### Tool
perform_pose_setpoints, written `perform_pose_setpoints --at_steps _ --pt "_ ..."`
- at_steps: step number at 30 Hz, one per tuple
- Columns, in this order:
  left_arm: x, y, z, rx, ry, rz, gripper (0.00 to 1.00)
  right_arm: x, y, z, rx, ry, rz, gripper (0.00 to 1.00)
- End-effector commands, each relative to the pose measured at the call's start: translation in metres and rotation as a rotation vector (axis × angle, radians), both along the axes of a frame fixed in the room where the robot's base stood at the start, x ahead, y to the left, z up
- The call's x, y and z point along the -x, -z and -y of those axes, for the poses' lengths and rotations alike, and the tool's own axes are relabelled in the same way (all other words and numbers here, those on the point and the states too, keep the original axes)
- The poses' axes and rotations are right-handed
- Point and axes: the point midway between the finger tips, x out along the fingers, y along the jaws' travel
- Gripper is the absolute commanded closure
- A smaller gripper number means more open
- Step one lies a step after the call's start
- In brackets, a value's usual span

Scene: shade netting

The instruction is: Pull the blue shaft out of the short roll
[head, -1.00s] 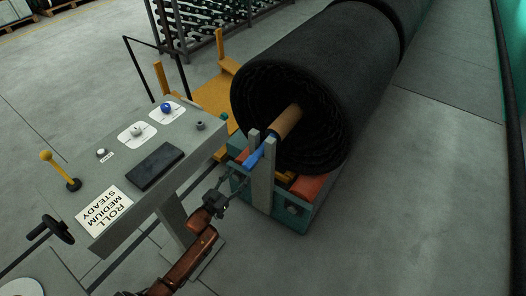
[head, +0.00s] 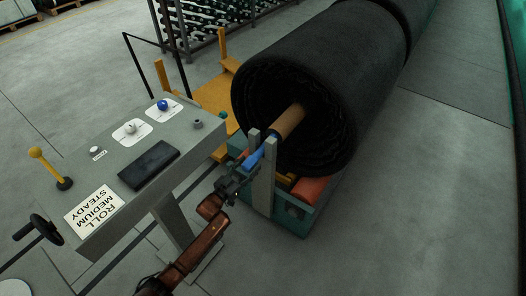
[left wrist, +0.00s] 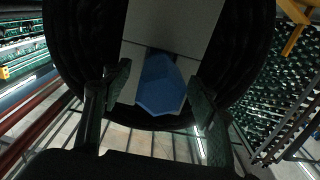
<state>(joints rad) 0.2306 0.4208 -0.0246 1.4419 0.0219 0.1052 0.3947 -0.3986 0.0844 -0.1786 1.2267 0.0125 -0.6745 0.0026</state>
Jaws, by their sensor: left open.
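The blue shaft (head: 253,159) sticks out of a brown core (head: 289,121) at the near end of the black netting roll (head: 300,75). It passes between two grey upright posts (head: 269,165). My left gripper (head: 237,176) is at the shaft's outer end in the head view. In the left wrist view, the blue shaft end (left wrist: 160,88) lies between the two open fingers (left wrist: 160,97), with gaps on both sides. The rest of the shaft is hidden inside the roll. My right gripper is not in view.
A grey control console (head: 140,165) with knobs, a yellow lever (head: 37,153) and a label stands to the left of my arm. A teal base (head: 300,218) with orange rollers (head: 310,188) carries the roll. Open floor (head: 420,200) lies to the right.

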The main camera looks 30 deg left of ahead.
Motion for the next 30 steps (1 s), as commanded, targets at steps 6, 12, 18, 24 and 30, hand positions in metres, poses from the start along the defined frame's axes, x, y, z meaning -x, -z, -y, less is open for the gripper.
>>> perform_pose_setpoints --at_steps 6,12,18,24,30 --pt "-0.0001 0.0002 -0.0001 0.0 0.0 -0.001 0.46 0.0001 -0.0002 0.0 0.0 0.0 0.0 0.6" --pt "0.0001 -0.0005 -0.0001 0.0 0.0 0.0 0.46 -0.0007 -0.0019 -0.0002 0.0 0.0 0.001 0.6" --pt "0.0002 -0.0001 -0.0003 0.0 0.0 -0.001 0.46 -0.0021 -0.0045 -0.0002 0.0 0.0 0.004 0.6" --pt "0.0002 0.0007 -0.0002 0.0 0.0 -0.001 0.49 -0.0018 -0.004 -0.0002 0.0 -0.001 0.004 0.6" --pt "0.0002 0.0005 -0.0001 0.0 0.0 -0.001 0.63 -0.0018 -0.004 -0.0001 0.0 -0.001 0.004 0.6"
